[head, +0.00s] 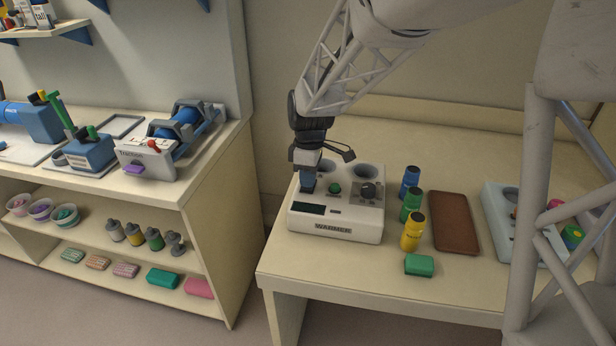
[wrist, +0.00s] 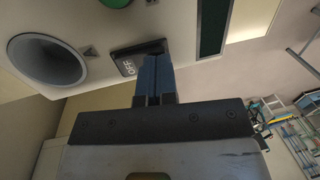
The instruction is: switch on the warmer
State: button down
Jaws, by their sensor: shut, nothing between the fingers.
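The warmer (head: 335,212) is a white box on the table, with two round wells, a green button (head: 334,188), a black knob (head: 368,190) and a dark display (head: 309,208) on top. My gripper (head: 308,188) points down over its left part, fingers shut and empty. In the wrist view the blue fingertips (wrist: 152,70) are at the edge of a black switch marked OFF (wrist: 128,66) and cover part of it. I cannot tell whether they press on it. The green button (wrist: 117,2) is cut off at the top of that view.
Blue, green and yellow bottles (head: 412,232) stand right of the warmer. A green block (head: 419,265) lies in front of them, and a brown tray (head: 455,222) lies beyond. A pale blue tray (head: 495,215) is farther right. A shelf unit (head: 215,215) stands to the left, across a gap.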

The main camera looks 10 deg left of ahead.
jog(key=shift+f, duration=0.1)
jog(key=shift+s+f+t, duration=0.1)
jog(key=shift+f+t, duration=0.05)
jog(key=shift+t, duration=0.15)
jog(key=shift+w+r, duration=0.3)
jog(key=shift+w, duration=0.4)
dwell(0.4)
jog(key=shift+r, duration=0.2)
notch_tip(320, 180, up, 14)
jog(key=s, duration=0.2)
jog(key=shift+f, duration=0.25)
jog(key=shift+s, duration=0.1)
dwell(0.4)
